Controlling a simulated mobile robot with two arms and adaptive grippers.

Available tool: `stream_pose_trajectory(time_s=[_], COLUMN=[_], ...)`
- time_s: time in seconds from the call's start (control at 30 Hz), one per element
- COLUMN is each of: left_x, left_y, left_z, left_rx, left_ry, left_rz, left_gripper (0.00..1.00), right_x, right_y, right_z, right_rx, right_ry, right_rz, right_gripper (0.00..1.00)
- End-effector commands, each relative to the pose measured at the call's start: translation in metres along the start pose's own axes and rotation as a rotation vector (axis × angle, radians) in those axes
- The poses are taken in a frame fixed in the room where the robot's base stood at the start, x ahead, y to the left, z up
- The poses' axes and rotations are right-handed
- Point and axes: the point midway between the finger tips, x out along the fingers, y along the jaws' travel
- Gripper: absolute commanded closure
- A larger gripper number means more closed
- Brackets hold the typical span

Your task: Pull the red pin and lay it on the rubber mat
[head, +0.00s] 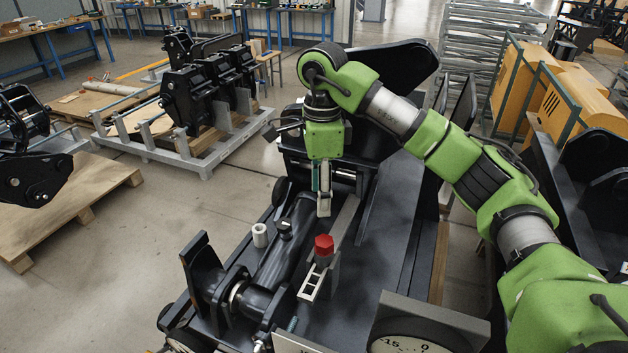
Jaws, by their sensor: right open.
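The red pin (324,246) shows its red faceted head at the top of a light grey bracket, in the middle of the black coupler. My right gripper (322,204) points down above and behind the red pin, apart from it. It is open, with nothing seen between its fingers. I cannot make out a rubber mat for certain in the head view. My left gripper is not in view.
A white cylinder (260,235) stands left of the red pin, near a thick black hydraulic cylinder (287,245). A dial gauge (405,345) stands at the bottom right. Other black couplers (205,85) rest on a grey frame at the back left.

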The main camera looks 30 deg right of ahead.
Motion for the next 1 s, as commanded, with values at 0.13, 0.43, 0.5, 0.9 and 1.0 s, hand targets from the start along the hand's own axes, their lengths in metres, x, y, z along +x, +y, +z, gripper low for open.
stream_pose_trajectory(time_s=[0.13, 0.43, 0.5, 0.9, 1.0], left_x=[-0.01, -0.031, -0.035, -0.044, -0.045], left_y=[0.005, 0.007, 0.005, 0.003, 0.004], left_z=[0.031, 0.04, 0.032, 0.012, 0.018], left_rx=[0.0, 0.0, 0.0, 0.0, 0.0], left_ry=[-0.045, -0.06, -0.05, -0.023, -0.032], left_rz=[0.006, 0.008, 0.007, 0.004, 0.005], left_gripper=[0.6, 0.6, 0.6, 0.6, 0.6], right_x=[0.019, 0.077, 0.09, 0.132, 0.133], right_y=[0.001, 0.002, 0.002, 0.001, 0.0], right_z=[-0.001, -0.001, -0.001, 0.0, 0.0], right_rx=[-0.001, 0.001, 0.001, 0.0, 0.0], right_ry=[0.003, 0.003, 0.003, 0.0, 0.0], right_rz=[0.005, 0.006, 0.007, 0.001, 0.0], right_gripper=[0.52, 0.52, 0.52, 0.52, 0.52])
